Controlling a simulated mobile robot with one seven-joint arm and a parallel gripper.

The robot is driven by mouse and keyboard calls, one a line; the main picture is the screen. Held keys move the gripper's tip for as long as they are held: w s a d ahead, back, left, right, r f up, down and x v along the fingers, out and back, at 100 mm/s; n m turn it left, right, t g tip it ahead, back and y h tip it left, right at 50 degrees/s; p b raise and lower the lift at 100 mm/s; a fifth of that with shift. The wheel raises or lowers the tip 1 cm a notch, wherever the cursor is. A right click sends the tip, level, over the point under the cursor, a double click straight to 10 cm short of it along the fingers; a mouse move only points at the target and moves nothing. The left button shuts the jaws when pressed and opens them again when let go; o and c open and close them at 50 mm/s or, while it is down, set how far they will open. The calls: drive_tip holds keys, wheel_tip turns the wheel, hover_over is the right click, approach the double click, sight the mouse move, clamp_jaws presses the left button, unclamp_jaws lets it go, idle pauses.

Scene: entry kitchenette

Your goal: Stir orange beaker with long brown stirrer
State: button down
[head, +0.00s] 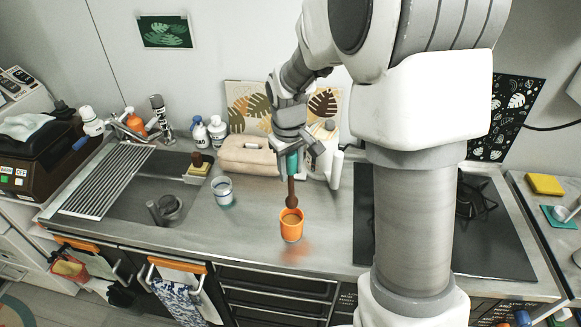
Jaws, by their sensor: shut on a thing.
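An orange beaker (291,231) stands upright on the metal counter, with a light brown content showing inside its rim. My gripper (292,152) is above the beaker, pointing down. It is shut on the long brown stirrer (291,188), near a teal part at the stirrer's upper end. The stirrer hangs roughly vertical, with its rounded lower end at the beaker's mouth. I cannot tell whether the tip is inside the beaker or just above or behind its rim.
A clear cup with a blue band (223,192) stands left of the beaker. Behind are a beige rolled towel (245,154) and white bottles (217,133). The sink (140,195) is at left, a dark hob (490,235) at right. The counter (215,235) front is mostly clear.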

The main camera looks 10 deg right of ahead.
sight(291, 199)
drive_tip(key=shift+w+d+f+b, duration=0.1)
drive_tip(key=shift+w+f+b, duration=0.05)
drive_tip(key=shift+f+b, duration=2.15)
drive_tip(key=shift+w+f+b, duration=0.1)
drive_tip(key=shift+f+b, duration=1.45)
drive_tip(key=shift+f, duration=1.55)
drive_tip(key=shift+w, duration=0.1)
